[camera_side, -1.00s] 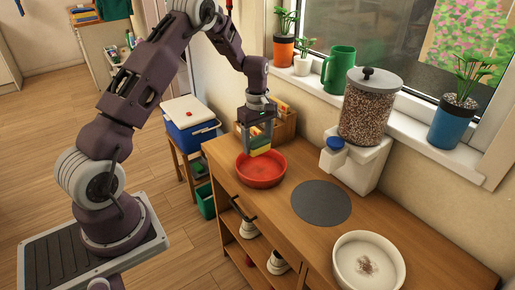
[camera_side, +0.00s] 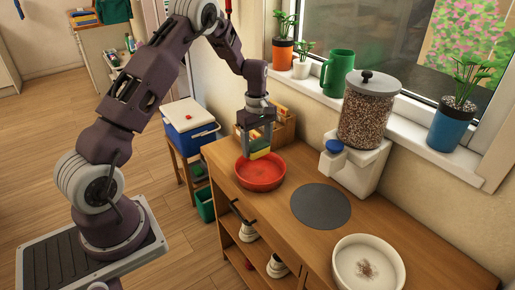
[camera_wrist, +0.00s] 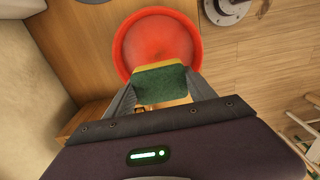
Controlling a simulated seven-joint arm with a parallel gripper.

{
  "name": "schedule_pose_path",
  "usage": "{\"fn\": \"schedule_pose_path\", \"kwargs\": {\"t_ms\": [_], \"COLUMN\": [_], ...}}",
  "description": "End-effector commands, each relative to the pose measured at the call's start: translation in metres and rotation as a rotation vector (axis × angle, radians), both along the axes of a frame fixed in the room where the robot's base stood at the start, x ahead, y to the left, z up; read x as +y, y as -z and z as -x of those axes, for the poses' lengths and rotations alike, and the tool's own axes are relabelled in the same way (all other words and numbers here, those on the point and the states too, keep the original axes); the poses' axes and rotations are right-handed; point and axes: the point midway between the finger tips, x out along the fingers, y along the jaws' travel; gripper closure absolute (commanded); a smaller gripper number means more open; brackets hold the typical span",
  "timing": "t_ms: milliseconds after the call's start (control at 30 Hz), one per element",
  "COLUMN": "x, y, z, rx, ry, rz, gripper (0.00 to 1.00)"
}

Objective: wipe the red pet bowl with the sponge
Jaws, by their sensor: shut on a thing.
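The red pet bowl (camera_side: 262,177) stands on the wooden counter near its far left end; in the wrist view the red bowl (camera_wrist: 157,42) lies beyond my fingers, its inside looking empty. My gripper (camera_side: 257,150) points down over the bowl. It is shut on the sponge (camera_wrist: 163,84), which has a green scouring face and yellow edges. In the side view the sponge (camera_side: 260,154) is at the bowl's back rim, above its inside. I cannot tell whether it touches the bowl.
A grey round mat (camera_side: 321,204) lies right of the bowl, with a white bowl (camera_side: 368,265) farther right. A feeder (camera_side: 368,112) full of kibble stands by the wall. A wooden crate (camera_side: 283,129) is behind my gripper. A blue cooler (camera_side: 190,125) stands left of the counter.

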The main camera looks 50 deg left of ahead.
Motion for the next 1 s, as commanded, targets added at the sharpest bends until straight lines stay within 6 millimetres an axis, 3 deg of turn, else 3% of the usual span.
{"fn": "schedule_pose_path", "kwargs": {"t_ms": [767,1000], "x": [0.000,-0.023], "y": [0.073,0.073], "z": [0.001,-0.001], "rx": [0.003,0.000], "ry": [-0.001,0.002], "rz": [0.002,0.001], "gripper": [0.69,0.69]}}
